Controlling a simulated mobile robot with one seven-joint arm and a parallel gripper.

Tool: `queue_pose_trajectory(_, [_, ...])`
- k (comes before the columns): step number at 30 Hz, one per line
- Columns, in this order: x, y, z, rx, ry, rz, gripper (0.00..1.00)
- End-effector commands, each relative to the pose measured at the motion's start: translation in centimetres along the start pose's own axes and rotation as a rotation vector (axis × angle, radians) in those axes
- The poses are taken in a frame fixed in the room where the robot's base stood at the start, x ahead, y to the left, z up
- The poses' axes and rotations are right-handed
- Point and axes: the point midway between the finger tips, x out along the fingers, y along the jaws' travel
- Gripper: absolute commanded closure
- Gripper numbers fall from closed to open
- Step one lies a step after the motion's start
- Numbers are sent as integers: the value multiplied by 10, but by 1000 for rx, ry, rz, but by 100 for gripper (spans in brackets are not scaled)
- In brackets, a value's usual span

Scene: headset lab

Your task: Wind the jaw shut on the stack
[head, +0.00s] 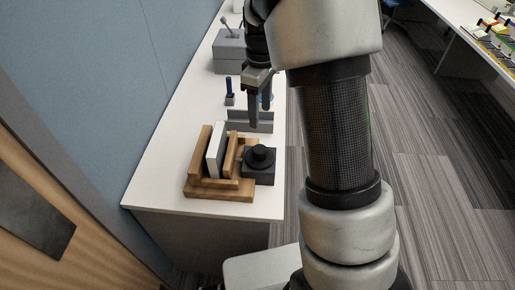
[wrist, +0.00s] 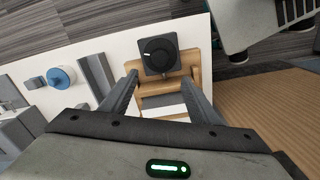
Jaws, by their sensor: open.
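A wooden press (head: 218,195) stands near the front end of the white bench. A pale upright stack (head: 216,150) stands in it between the back board and the wooden jaw (head: 232,152). A black round knob (head: 259,157) on a dark square block is at the press's right side. The knob also shows in the wrist view (wrist: 158,52), with a white mark on its top. My gripper (head: 254,123) is above the bench, over the knob's far side. In the wrist view my gripper (wrist: 159,84) is open and empty, its fingers apart from the knob.
A grey angled piece (head: 250,122) lies behind the knob. A small holder with a blue-handled tool (head: 230,92) and a grey box with a lever (head: 231,50) stand farther back. A blue round thing (wrist: 61,77) shows in the wrist view. A blue wall borders the bench.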

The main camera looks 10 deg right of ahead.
Motion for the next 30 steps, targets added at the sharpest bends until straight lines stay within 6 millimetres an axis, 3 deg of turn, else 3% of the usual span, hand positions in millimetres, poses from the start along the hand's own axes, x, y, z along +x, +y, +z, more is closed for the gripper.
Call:
queue_pose_trajectory(18, [128, -1, 1, 2, -4, -3, 45])
queue_pose_trajectory(24, [155, -1, 0, 3, -2, -1, 45])
queue_pose_trajectory(30, [165, -1, 0, 3, -1, 0, 45])
